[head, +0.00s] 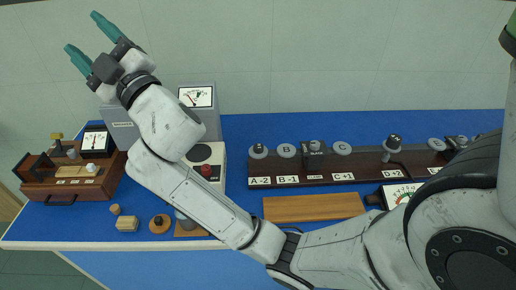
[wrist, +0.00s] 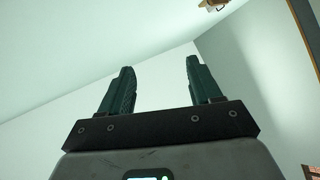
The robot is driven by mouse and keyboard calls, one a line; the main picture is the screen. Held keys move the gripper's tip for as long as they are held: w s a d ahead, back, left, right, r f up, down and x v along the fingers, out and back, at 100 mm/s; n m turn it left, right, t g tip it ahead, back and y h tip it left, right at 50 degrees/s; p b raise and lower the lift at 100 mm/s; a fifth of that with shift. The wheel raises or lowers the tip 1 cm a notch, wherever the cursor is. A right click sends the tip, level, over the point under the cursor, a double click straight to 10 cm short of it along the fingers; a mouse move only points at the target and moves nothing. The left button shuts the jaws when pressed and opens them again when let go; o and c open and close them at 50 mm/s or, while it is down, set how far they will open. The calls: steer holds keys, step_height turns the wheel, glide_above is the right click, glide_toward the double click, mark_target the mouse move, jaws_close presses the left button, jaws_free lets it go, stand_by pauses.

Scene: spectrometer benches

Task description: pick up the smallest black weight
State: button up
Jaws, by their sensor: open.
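My gripper (head: 82,31) is raised high at the upper left in the head view, in front of the wall, far above the bench. Its two teal fingers are apart with nothing between them; the gap also shows in the wrist view (wrist: 161,66). A small dark knobbed piece (head: 159,220) sits on a round wooden base at the bench front. I cannot tell which is the smallest black weight.
The blue bench (head: 235,130) carries a wooden box (head: 70,185) at left, a meter (head: 198,97) behind my arm, and a wooden plank (head: 313,207).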

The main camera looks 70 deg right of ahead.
steer(key=a+r+n+t+y, duration=0.1)
steer(key=a+r+n+y, duration=0.25)
steer(key=n+y, duration=0.4)
steer(key=a+r+n+t+y, duration=0.1)
steer(key=a+r+n+y, duration=0.1)
steer(key=r+n+y, duration=0.35)
steer(key=n+g+h+p, duration=0.1)
steer(key=n+g+h, duration=0.6)
steer(key=n+g, duration=1.4)
glide_above(259, 146)
steer(key=f+m+g, duration=0.1)
steer(key=f, duration=1.2)
steer(key=f+m+g, duration=0.2)
steer(key=f, duration=1.1)
steer(key=f+m+g, duration=0.1)
steer(key=f+m, duration=0.1)
steer(key=f, duration=1.2)
steer(key=shift+s+a+g, duration=0.3)
steer(key=shift+a, duration=0.1)
steer(key=shift+w+d+f+p, duration=0.15)
steer(key=shift+f+p, duration=0.2)
steer(key=shift+f, duration=0.55)
steer(key=shift+w+d+f+p, duration=0.1)
steer(key=shift+f+p, duration=0.25)
steer(key=shift+f, duration=0.55)
steer(key=shift+w+d+f+p, duration=0.15)
steer(key=shift+f+p, duration=0.2)
steer(key=shift+f, duration=0.55)
